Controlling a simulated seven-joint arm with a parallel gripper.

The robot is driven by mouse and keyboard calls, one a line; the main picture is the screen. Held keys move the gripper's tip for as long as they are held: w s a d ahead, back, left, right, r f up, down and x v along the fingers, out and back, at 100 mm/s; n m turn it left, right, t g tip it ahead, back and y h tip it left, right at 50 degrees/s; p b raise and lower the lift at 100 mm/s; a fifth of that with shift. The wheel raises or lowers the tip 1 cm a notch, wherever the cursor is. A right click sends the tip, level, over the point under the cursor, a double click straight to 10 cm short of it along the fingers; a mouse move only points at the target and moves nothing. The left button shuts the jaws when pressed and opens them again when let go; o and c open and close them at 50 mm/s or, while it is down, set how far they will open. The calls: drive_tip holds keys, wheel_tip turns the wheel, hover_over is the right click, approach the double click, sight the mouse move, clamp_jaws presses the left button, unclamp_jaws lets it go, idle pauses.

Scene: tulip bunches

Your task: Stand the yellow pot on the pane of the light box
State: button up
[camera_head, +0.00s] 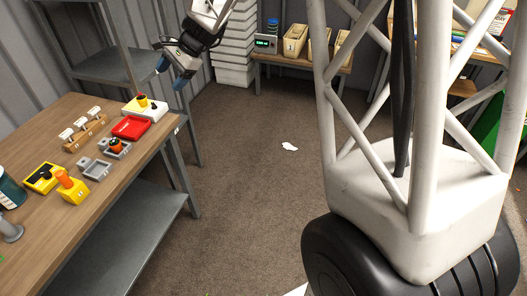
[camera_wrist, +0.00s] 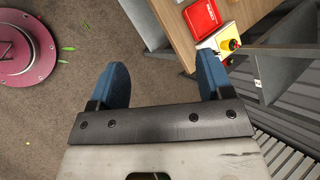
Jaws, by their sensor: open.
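The yellow pot (camera_head: 142,100), with something red in or on it, stands upright on a white box (camera_head: 149,112) at the table's far right corner. This box looks like the light box; a small dark knob stands beside the pot. The pot (camera_wrist: 233,44) and the box (camera_wrist: 211,43) also show near the top right of the wrist view. My gripper (camera_head: 171,74) is open and empty, in the air beyond the table's far right corner and apart from the pot. Its blue fingers (camera_wrist: 161,62) are spread wide in the wrist view, with floor between them.
On the wooden table (camera_head: 112,206) are a red tray (camera_head: 131,128), grey holders (camera_head: 92,170), a wooden rack (camera_head: 85,134) and a yellow box with an orange stick (camera_head: 71,187). A grey shelf (camera_head: 107,66) stands behind the table.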

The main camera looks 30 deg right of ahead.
drive_tip(key=s+d+n+h, duration=0.2)
drive_tip(key=s+d+n, duration=0.1)
drive_tip(key=s, duration=1.1)
drive_tip(key=s+d+r+n+h, duration=0.1)
drive_tip(key=s+d+n+h, duration=0.2)
drive_tip(key=s, duration=1)
drive_tip(key=s+d+n+h, duration=0.3)
drive_tip(key=s+n, duration=0.3)
drive_tip(key=s, duration=0.8)
drive_tip(key=shift+s+d+r+t, duration=0.15)
drive_tip(key=shift+s+r+t, duration=0.2)
drive_tip(key=shift+t, duration=0.05)
